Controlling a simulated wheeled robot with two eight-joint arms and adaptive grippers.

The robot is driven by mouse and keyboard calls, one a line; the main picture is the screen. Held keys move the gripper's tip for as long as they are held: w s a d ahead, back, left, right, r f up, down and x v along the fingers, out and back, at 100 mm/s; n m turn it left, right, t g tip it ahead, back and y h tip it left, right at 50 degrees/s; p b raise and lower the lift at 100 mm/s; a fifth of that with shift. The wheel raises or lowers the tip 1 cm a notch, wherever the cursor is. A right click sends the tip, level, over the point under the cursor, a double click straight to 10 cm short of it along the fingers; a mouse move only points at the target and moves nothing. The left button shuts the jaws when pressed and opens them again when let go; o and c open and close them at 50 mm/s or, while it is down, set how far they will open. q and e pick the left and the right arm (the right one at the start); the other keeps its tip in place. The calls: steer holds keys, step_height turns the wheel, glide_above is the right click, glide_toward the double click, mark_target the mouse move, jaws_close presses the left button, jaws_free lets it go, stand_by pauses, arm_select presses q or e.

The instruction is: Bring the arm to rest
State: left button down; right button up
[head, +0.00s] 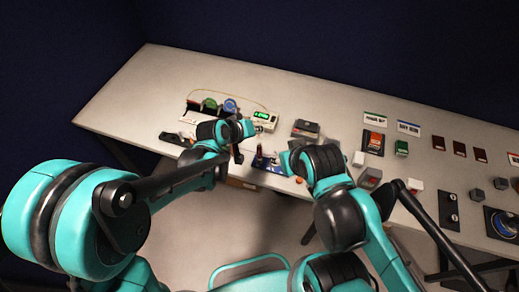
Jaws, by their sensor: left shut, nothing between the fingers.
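My left arm reaches in from the left over the table (330,105). Its gripper (238,155) is small and dark in the head view, near the table's front edge. It is shut with nothing in it. My right arm is bent upward at the middle of the picture. Its fingers cannot be made out behind its own wrist and links.
Green and blue round items (229,105) and a device with a lit green display (263,119) stand beyond the left gripper. Dark boxes (306,128), labelled cards (408,129), small blocks and a blue-knobbed control (505,224) lie rightward. The table's back left is clear.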

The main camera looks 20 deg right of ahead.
arm_select(q)
steer(key=shift+r, duration=0.15)
stand_by(0.3)
steer(key=s+a+f+y+b, duration=0.2)
steer(key=s+a+b, duration=0.2)
steer(key=a, duration=0.6)
steer(key=s+a+f+n+t+y+b, duration=0.1)
steer(key=s+a+b, duration=0.4)
steer(key=a, duration=0.6)
steer(key=s+a+f+y+b, duration=0.3)
steer(key=s+a, duration=0.4)
steer(key=a, duration=0.4)
steer(key=shift+s+f+t+y+b, duration=0.3)
steer(key=shift+y+b, duration=0.3)
steer(key=shift+b, duration=0.6)
